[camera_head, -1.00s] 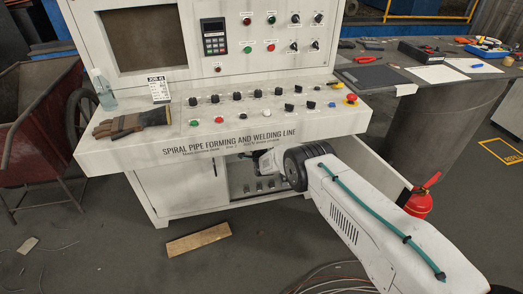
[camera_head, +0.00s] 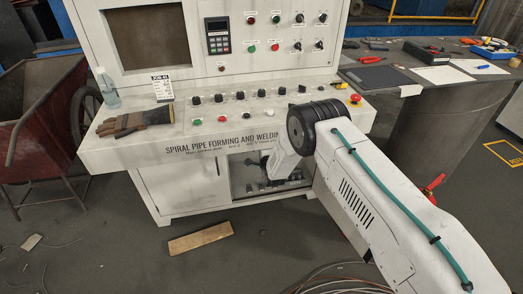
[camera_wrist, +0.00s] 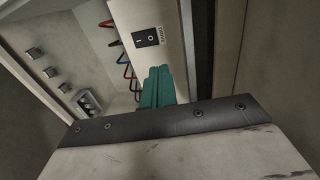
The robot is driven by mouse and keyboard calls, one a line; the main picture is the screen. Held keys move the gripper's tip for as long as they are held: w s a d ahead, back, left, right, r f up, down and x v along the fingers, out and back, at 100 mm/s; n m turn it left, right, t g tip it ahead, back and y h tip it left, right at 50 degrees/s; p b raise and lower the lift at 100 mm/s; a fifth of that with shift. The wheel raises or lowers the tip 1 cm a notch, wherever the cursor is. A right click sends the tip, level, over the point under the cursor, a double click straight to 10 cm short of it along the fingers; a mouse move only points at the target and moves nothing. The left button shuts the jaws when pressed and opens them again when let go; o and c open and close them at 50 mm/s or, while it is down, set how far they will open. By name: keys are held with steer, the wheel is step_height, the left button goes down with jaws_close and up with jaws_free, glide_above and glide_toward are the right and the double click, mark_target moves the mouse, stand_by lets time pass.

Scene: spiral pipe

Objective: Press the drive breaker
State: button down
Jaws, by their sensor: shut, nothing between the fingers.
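In the wrist view, a black rocker switch (camera_wrist: 146,37) with a small label beside it sits on a pale strip inside the cabinet; I take it to be the drive breaker. My gripper (camera_wrist: 160,72) shows as teal fingers closed together, with nothing between them. In the picture the tips lie just below the switch; whether they touch the strip cannot be told. In the head view, my arm reaches down to the open cabinet under the console (camera_head: 105,157), and the gripper and switch cannot be made out there.
Red, blue and black wires (camera_wrist: 122,58) run beside the strip. Several small square fittings (camera_wrist: 50,72) and a socket-like part (camera_wrist: 88,103) are on the left panel. A dark cabinet edge (camera_wrist: 202,45) stands close on the right. A wood plank (camera_head: 200,238) lies on the floor.

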stand_by(0.3)
steer(key=s+d+f+n+g+h, duration=0.1)
steer(key=s+d+f+n+g, duration=0.2)
steer(key=s+f+n+g, duration=0.5)
steer(key=s+d+r+n+g+h, duration=0.1)
steer(key=s+d+r+n+g, duration=0.15)
steer(key=s+d+r, duration=0.5)
steer(key=s+d+r+n+g+h, duration=0.1)
steer(key=s+d+r+n+g, duration=0.15)
steer(key=s+r, duration=0.95)
steer(key=s+d+r+n+g+h, duration=0.1)
steer(key=s+d+r+g, duration=0.35)
steer(key=r, duration=1.05)
steer(key=s+d+r+t, duration=0.1)
steer(key=s+d+r, duration=0.3)
steer(key=s, duration=0.5)
steer(key=s+d+r+t, duration=0.1)
steer(key=s+d+r, duration=0.3)
steer(key=s+r, duration=0.4)
steer(key=s+d+r+n+t, duration=0.1)
steer(key=s+d+r, duration=0.4)
steer(key=s, duration=0.6)
step_height(320, 180, up, 2)
steer(key=shift+r+t, duration=0.1)
steer(key=shift+t, duration=0.25)
